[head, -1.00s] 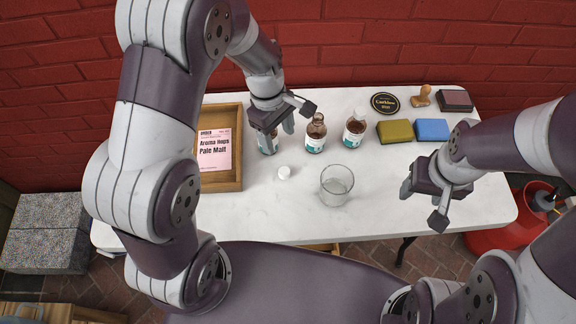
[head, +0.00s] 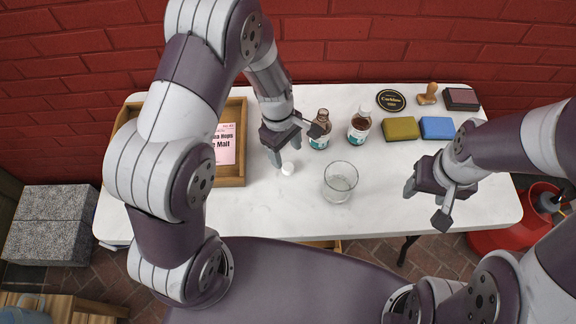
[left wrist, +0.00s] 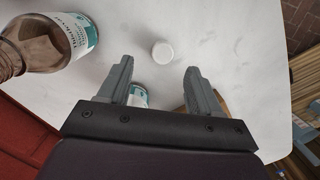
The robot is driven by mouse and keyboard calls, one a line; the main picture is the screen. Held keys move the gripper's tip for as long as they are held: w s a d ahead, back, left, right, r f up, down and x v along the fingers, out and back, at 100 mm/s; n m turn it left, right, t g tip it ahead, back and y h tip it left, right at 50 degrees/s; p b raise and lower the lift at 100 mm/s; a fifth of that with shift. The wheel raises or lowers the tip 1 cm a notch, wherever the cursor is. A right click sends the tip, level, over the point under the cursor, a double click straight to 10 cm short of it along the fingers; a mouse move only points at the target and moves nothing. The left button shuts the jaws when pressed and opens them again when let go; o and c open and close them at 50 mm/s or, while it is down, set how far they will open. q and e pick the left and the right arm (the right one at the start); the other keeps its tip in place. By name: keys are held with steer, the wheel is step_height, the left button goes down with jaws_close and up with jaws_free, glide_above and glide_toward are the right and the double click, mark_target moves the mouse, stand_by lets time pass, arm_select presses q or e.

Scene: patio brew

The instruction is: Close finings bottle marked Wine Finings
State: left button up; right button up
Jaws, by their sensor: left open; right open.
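A brown bottle (head: 320,141) with a teal-and-white label stands without a cap, partly behind my left gripper. A loose white cap (head: 288,169) lies on the table just in front of that gripper. My left gripper (head: 296,147) is open and empty above the table. In the left wrist view the cap (left wrist: 162,52) shows ahead, between the fingers' lines, apart from them. A large brown bottle (left wrist: 65,42) is at upper left there, and part of another label (left wrist: 138,96) shows by the left finger. Label names are unreadable. My right gripper (head: 426,203) is open and empty over the table's right side.
A second brown bottle (head: 359,127) with a white cap stands to the right. An empty glass (head: 340,182) stands in front. A wooden tray (head: 236,112) is at left. Yellow (head: 400,128) and blue (head: 437,128) sponge-like blocks, a coaster and a stamp lie back right. The front is clear.

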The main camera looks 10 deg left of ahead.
mark_target(288, 167)
arm_select(q)
steer(key=f, duration=0.5)
steer(key=shift+s+d+f, duration=0.1)
steer(key=shift+s+d, duration=0.15)
steer(key=shift+s, duration=0.1)
steer(key=c, duration=1.1)
